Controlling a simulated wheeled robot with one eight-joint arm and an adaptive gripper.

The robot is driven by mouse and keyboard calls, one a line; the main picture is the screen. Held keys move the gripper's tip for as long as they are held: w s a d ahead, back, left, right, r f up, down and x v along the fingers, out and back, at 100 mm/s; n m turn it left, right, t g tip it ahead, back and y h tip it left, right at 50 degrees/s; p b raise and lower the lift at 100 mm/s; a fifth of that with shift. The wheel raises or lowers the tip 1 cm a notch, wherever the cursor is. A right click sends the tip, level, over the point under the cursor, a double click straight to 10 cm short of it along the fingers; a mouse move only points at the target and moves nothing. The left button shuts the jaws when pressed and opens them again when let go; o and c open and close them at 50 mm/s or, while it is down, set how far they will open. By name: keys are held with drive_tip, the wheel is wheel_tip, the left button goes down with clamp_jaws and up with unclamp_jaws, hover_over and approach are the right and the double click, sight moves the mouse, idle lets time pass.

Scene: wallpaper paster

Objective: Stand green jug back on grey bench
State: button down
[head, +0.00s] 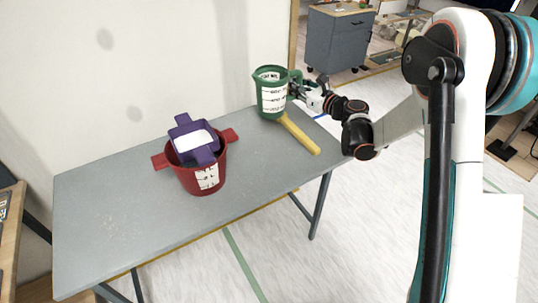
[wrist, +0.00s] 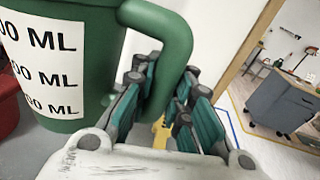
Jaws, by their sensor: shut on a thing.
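The green jug (head: 271,92) with a white measuring label is upright at the far right end of the grey bench (head: 115,218). Its base looks at or just above the bench top; I cannot tell if it touches. My gripper (head: 300,86) is on the jug's right side, shut on its handle. In the wrist view the jug (wrist: 60,60) fills the upper left, and its handle (wrist: 178,45) runs down between the finger pads of my gripper (wrist: 165,95).
A red bucket (head: 206,178) with a purple container (head: 186,126) in it stands mid-bench. A yellow bar-like thing (head: 302,136) lies just in front of the jug. The bench's left part is clear. A grey cabinet (head: 338,42) stands beyond on the floor.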

drive_tip(key=shift+w+a+f+n+g+y+b, duration=0.1)
drive_tip(key=shift+a+f+n+g+y+b, duration=0.7)
drive_tip(key=shift+f, duration=2.65)
drive_tip(key=shift+s+a+f+m+g+h+b, duration=0.2)
drive_tip(key=shift+f+b, duration=1.3)
drive_tip(key=shift+f, duration=1.95)
drive_tip(key=shift+w+a+f+n+g+y+b, duration=0.35)
drive_tip(key=shift+f+b, duration=0.8)
drive_tip(key=shift+f, duration=2.3)
drive_tip(key=shift+s+a+r, duration=0.1)
drive_tip(key=shift+s+a, duration=0.1)
drive_tip(key=c, duration=1.5)
unclamp_jaws()
drive_tip(key=shift+o, duration=0.3)
